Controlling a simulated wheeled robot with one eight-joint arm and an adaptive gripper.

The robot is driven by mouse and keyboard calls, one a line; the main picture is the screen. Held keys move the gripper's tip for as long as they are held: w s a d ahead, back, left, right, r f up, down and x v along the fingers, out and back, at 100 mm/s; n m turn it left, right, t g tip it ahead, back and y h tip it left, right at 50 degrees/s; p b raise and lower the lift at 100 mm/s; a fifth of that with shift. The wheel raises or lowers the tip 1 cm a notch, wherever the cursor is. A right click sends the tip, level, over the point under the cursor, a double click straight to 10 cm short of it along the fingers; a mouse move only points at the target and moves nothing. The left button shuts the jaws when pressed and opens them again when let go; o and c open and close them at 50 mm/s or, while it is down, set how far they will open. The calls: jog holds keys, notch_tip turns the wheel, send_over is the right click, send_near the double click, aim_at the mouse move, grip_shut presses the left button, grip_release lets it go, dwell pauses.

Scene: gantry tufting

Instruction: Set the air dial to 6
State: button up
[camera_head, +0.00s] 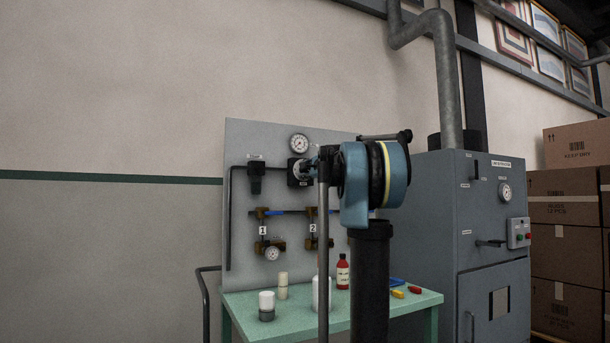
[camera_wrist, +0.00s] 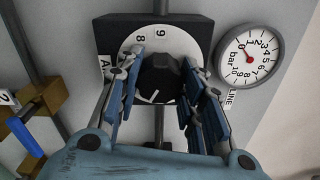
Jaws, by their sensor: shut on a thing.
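The air dial is a black knob (camera_wrist: 160,76) on a white numbered plate (camera_wrist: 136,42), set in a dark box (camera_wrist: 105,33). In the wrist view my gripper (camera_wrist: 158,92) has a blue-padded finger on each side of the knob and is shut on it. A short white mark on the knob points down and slightly left in that view. An 8 and a digit like 9 or 6 show on the plate; other digits are hidden by the fingers. In the head view the dial (camera_head: 294,171) is at the panel's upper middle, partly behind my gripper (camera_head: 310,166).
A round bar gauge (camera_wrist: 250,57) sits beside the dial, its red needle near the low end. In the head view this gauge (camera_head: 299,143) is above it. Valves fill the panel (camera_head: 240,140) below. Bottles stand on the green bench (camera_head: 245,308). A grey cabinet (camera_head: 470,200) stands right.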

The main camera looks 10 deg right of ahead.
jog(key=m, duration=0.6)
jog(key=shift+f, duration=0.15)
jog(key=m, duration=0.6)
dwell(0.6)
jog(key=o, duration=1)
jog(key=shift+o, duration=0.2)
jog(key=shift+s, duration=0.1)
jog(key=v, duration=1.1)
jog(key=shift+s, duration=0.25)
jog(key=shift+d, duration=0.15)
